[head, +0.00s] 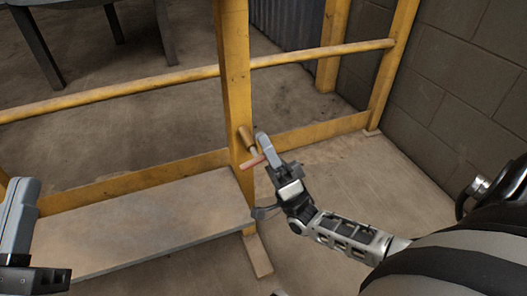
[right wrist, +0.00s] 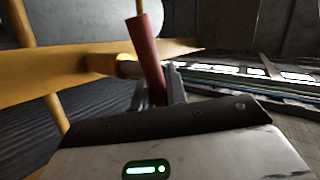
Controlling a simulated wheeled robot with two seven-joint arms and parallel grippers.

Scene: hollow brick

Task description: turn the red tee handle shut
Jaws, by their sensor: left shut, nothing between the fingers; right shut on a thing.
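The red tee handle (head: 253,162) sits by the yellow post in the head view, at the end of a brass-coloured fitting (head: 245,137) on the post. My right gripper (head: 262,155) is at the handle, shut on it. In the right wrist view the red bar (right wrist: 147,58) stands tilted between the fingers of my right gripper (right wrist: 160,92), with the brass fitting (right wrist: 127,66) just to its left. Part of the handle is hidden by the fingers. My left gripper (head: 18,215) is at the lower left edge of the head view, away from the handle, shut and empty.
A yellow post (head: 235,80) and rails (head: 120,92) stand around the handle. A grey board (head: 150,225) lies left of the post. A block wall (head: 470,80) is on the right. Bare floor (head: 350,175) lies between post and wall.

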